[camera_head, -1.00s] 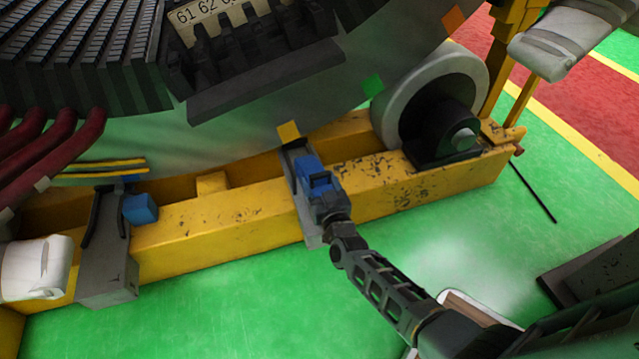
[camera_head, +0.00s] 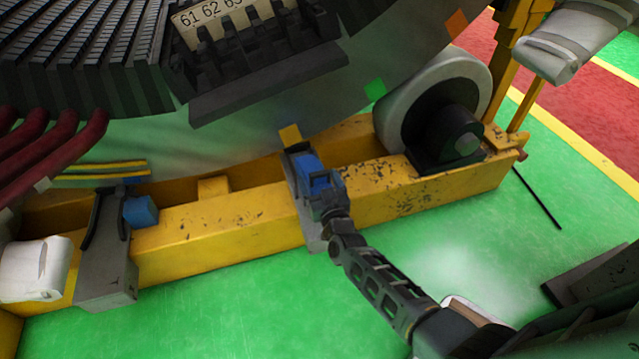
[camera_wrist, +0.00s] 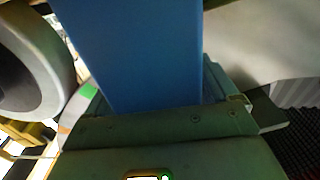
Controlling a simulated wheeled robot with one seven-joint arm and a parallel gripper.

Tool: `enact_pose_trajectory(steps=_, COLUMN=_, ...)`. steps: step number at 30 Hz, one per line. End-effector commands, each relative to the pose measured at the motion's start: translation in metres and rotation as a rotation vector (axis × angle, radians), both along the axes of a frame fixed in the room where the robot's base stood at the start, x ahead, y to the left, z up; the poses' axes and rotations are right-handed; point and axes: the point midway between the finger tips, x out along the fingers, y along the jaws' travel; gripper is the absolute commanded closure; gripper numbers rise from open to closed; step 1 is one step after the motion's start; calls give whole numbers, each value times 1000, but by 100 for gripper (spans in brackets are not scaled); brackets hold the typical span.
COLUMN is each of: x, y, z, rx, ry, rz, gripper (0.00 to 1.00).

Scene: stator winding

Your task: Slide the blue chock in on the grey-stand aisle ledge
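A blue chock (camera_head: 311,172) is at the grey ledge (camera_head: 310,233) that crosses the yellow beam, just below a yellow square marker (camera_head: 290,135). My gripper (camera_head: 323,190) is at the chock's near end and appears shut on it. In the wrist view the chock (camera_wrist: 135,55) rises from my gripper (camera_wrist: 155,118) and fills the middle; the fingertips are hidden. The chock's far end is close to the big drum's (camera_head: 235,132) lower edge, but I cannot tell whether they touch. A second blue block (camera_head: 140,211) sits at the left grey stand (camera_head: 108,283).
A pale roller (camera_head: 391,105) in a dark bearing (camera_head: 446,140) stands on the yellow beam (camera_head: 225,229) to the right. Dark red cables (camera_head: 70,142) hang at left. White wrapped bundles (camera_head: 30,270) lie at lower left and upper right (camera_head: 570,40).

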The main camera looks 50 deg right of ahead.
Motion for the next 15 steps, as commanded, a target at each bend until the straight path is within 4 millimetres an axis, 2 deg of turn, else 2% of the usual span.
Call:
enact_pose_trajectory(steps=3, x=0, y=0, z=-1, rx=1, ry=2, rz=0, gripper=2)
enact_pose_trajectory(steps=11, x=-3, y=2, z=-3, rx=3, ry=6, rz=1, gripper=2)
enact_pose_trajectory(steps=15, x=-14, y=9, z=-1, rx=4, ry=7, rz=1, gripper=2)
